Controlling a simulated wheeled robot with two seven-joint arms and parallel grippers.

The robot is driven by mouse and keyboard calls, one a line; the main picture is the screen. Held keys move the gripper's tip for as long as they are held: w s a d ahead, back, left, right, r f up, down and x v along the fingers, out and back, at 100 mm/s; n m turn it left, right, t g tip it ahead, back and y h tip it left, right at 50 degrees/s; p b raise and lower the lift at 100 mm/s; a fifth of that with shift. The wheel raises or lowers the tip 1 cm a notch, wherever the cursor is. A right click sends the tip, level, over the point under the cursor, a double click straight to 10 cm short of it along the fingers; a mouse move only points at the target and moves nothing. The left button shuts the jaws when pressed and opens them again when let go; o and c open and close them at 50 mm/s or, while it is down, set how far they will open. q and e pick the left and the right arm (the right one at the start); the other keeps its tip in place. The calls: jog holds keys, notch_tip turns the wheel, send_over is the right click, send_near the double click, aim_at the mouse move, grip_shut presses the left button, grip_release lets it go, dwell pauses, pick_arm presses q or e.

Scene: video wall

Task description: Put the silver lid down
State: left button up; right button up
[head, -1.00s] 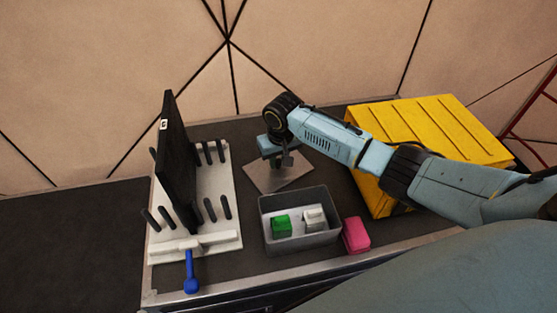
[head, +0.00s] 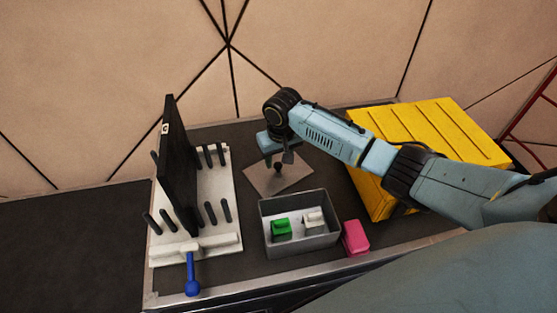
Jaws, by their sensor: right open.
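The silver lid (head: 290,181) is a flat grey square plate with a small dark knob on top. It lies on the dark tabletop behind the grey box (head: 301,246). My right gripper (head: 278,163) is open just above the lid, with its fingers by the knob. I cannot tell whether a finger touches the knob. The grey box is open at the top and holds a green block (head: 281,229) and a white block (head: 312,222). My left gripper is out of view.
A white rack (head: 225,185) with dark pegs holds an upright black panel (head: 177,165) at the left. A blue-handled tool (head: 191,277) sits at its front. A pink block (head: 355,238) lies right of the box. A yellow ribbed case (head: 440,130) stands at the right.

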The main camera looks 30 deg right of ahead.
aim_at(280, 175)
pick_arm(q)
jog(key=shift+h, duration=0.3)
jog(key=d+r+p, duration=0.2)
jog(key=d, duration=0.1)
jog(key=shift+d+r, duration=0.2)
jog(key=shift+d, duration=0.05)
pick_arm(e)
notch_tip(280, 175, up, 10)
jog(key=s, duration=0.1)
jog(key=shift+f, duration=0.25)
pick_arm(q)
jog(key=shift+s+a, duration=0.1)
